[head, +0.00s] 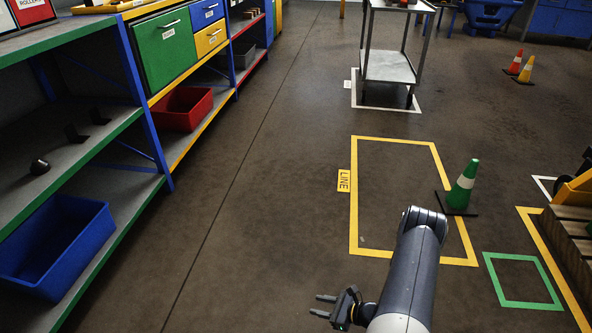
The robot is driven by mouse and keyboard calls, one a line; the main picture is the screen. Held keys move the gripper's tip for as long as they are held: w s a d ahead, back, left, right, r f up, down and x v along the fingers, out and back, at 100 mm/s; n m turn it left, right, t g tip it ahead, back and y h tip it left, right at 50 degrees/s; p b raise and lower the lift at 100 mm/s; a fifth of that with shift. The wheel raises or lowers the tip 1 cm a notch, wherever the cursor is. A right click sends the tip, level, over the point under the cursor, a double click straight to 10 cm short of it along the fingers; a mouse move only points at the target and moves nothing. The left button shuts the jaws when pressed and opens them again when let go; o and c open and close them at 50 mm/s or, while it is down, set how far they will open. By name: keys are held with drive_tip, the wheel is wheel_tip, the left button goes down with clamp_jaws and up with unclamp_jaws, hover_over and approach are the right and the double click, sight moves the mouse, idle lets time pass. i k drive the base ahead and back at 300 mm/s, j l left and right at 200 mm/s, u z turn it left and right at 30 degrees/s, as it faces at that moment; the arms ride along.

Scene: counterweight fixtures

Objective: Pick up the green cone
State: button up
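The green cone (462,188) has a white band and a dark square base. It stands upright on the floor, its base over the right side line of the yellow taped rectangle (353,222). My gripper (321,305) is low in the head view, left of my forearm. Its two fingers are apart with nothing visible between them. The cone is well apart from the gripper, up and to the right of it, just beyond my arm.
A green taped square (490,280) lies right of my arm, near a wooden pallet (572,225). Shelving with a blue bin (55,245) and a red bin (181,108) lines the left. A metal cart (388,68) stands ahead. Orange and yellow cones (526,70) stand farther back. The floor between is clear.

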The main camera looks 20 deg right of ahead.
sight(457, 201)
drive_tip(key=i+l+z, duration=0.2)
drive_tip(key=i+z, duration=0.25)
drive_tip(key=i+l+z, duration=0.1)
drive_tip(key=i+z, duration=0.2)
drive_tip(key=z, duration=0.15)
drive_tip(key=i+j+z, duration=0.1)
drive_tip(key=i+z, duration=0.35)
drive_tip(key=i+j+z, duration=0.15)
drive_tip(key=i+z, duration=0.15)
drive_tip(key=z, duration=0.15)
drive_tip(key=i+l+z, duration=0.2)
drive_tip(key=i+z, duration=0.2)
drive_tip(key=i+l+z, duration=0.15)
drive_tip(key=i+z, duration=0.15)
drive_tip(key=z, duration=0.15)
drive_tip(key=i+z, duration=0.4)
drive_tip(key=i+j+z, duration=0.15)
drive_tip(key=i+z, duration=0.15)
drive_tip(key=z, duration=0.15)
drive_tip(key=i+l+u, duration=0.1)
drive_tip(key=i+u, duration=0.25)
drive_tip(key=u, duration=0.15)
drive_tip(key=i+l+u, duration=0.2)
drive_tip(key=u, duration=0.3)
drive_tip(key=i+u, duration=0.1)
drive_tip(key=u, duration=1.6)
